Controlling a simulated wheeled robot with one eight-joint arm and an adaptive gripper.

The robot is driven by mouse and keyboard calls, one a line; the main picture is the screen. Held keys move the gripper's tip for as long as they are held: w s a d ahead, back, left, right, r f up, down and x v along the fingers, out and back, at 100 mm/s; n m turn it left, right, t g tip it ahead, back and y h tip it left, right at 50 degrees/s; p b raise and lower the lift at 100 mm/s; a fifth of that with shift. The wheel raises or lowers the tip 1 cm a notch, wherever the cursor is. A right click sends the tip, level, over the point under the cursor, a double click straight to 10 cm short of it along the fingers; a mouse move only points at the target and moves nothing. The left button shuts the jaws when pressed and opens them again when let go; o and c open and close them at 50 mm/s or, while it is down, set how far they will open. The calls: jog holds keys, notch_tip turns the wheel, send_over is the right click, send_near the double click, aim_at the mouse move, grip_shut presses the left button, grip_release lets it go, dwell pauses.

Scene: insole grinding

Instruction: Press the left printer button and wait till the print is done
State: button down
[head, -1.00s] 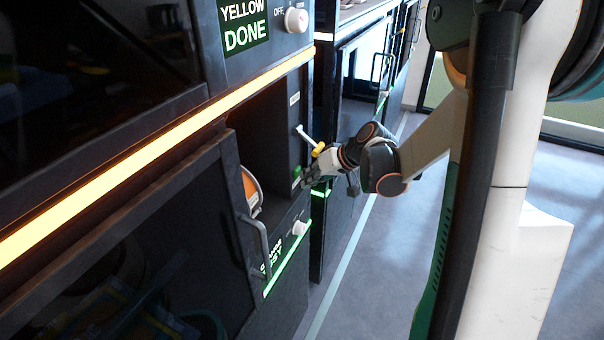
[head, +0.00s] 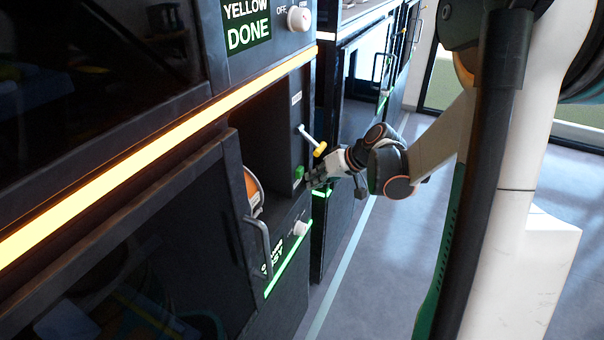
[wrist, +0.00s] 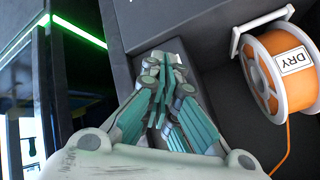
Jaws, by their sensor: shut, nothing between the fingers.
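The upper printer's sign (head: 247,24) reads YELLOW DONE, and an orange-yellow light strip (head: 130,166) glows under it. In the wrist view my gripper's fingers (wrist: 163,75) are closed together and empty against a dark panel; the button does not show there. The lower printer's sign (head: 272,260) is partly hidden by a door handle and seems to end in SY.
A yellow-tipped white lever (head: 314,142) is just above my gripper. An orange spool (wrist: 282,72) labelled DRY hangs on the recess side. A door handle (head: 260,246) juts out at lower left. A lower green light strip (head: 288,259) glows. Floor (head: 385,275) is free at right.

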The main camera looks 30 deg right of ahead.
jog(key=s+d, duration=0.1)
jog(key=s, duration=0.1)
jog(key=s+d, duration=0.2)
dwell(0.3)
dwell(0.6)
